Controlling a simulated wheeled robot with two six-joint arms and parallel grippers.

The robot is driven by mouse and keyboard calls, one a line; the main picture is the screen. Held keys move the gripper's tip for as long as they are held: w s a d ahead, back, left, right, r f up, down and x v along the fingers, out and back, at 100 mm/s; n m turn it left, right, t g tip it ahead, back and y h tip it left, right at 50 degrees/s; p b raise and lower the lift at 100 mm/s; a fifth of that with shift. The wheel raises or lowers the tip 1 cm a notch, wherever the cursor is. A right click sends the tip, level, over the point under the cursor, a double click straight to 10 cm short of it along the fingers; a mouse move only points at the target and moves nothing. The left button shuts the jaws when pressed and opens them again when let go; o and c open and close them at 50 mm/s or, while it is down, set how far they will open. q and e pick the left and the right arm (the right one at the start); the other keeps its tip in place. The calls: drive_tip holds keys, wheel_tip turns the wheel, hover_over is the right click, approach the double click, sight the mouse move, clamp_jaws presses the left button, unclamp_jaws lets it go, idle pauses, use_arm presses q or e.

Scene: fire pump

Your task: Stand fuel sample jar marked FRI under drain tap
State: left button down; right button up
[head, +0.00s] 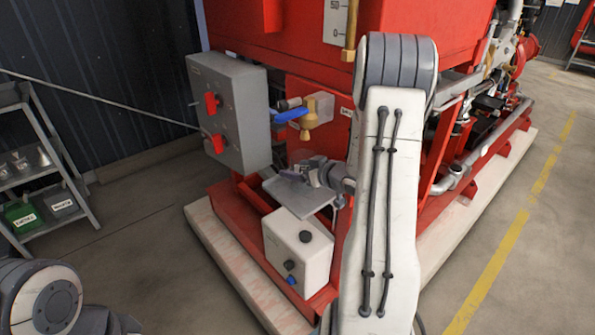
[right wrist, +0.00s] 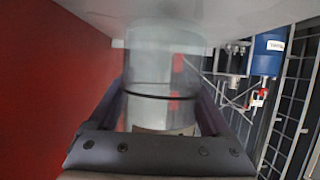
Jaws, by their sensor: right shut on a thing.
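A clear, cylindrical sample jar (right wrist: 160,85) with a dark ring around it fills the middle of the right wrist view. My right gripper (head: 295,175) is shut on it, with a finger on each side. In the head view the jar is hard to make out, and I cannot read any FRI mark. The brass drain tap (head: 309,128) with a blue lever (head: 291,115) is on the red tank's side, just above my right gripper. A grey plate (head: 300,198) lies just below the gripper. I cannot tell whether the jar touches it. My left gripper is out of view.
A grey box with red switches (head: 229,112) stands left of the tap. A white box with knobs (head: 298,250) is below the plate. A shelf rack (head: 38,160) with labelled bins stands at the left.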

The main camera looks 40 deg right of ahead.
drive_tip(key=shift+f, duration=0.1)
drive_tip(key=shift+f, duration=0.15)
drive_tip(key=o, duration=1.5)
drive_tip(key=shift+r, duration=0.25)
drive_tip(key=p+v, duration=0.1)
drive_tip(key=v, duration=1.1)
drive_tip(key=shift+s+f, duration=0.1)
drive_tip(key=shift+f, duration=0.05)
